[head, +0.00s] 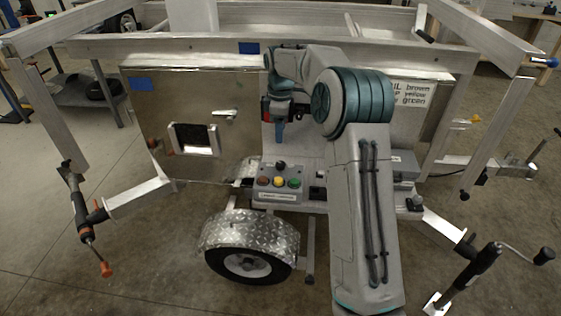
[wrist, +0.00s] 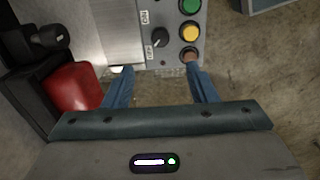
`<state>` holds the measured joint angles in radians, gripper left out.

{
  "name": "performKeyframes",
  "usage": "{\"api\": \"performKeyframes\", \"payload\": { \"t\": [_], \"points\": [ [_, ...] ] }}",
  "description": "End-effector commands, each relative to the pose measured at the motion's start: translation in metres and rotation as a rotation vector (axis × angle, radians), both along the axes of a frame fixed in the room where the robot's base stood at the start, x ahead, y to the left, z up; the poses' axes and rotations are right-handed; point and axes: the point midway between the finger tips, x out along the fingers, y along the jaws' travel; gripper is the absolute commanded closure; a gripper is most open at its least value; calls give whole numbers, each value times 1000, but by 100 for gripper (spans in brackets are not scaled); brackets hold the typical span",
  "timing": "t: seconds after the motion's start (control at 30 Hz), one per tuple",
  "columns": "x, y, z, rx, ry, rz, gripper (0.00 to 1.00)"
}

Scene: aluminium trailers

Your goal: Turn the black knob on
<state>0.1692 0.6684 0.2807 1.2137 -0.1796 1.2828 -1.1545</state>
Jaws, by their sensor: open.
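The black knob (wrist: 159,37) is on the grey control box (wrist: 168,62), with small labels on either side that I cannot read clearly. In the head view the knob (head: 281,165) stands at the back of the box (head: 281,195), behind the row of buttons. My gripper (wrist: 160,76) is open and empty in the wrist view. Its two blue fingers are spread apart, and the knob lies beyond the tips, roughly centred between them, not touched. In the head view my gripper (head: 280,138) points down above the box.
Green (wrist: 190,5), yellow (wrist: 190,32) and red (wrist: 192,56) buttons sit beside the knob; the red one is close to the right finger. A red object (wrist: 72,88) with black parts is at the left. Metal trailer panels (head: 190,100) stand behind the box.

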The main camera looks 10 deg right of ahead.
Motion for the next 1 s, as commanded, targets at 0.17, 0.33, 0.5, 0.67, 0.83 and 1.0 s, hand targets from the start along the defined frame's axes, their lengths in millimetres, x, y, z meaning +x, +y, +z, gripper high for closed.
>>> {"api": "performKeyframes", "payload": {
  "t": [0.17, 0.33, 0.5, 0.67, 0.83, 1.0],
  "points": [
    [-1, 0, -36, -1, 4, -1, 48],
    [-2, 0, -73, 0, 5, -1, 48],
    [-2, 0, -103, 0, 4, -3, 48],
    [-1, 0, -120, -1, 1, -3, 48],
    [-1, 0, -126, -1, 1, -3, 48],
    [-1, 0, -126, -1, 1, -3, 48]
  ]
}}
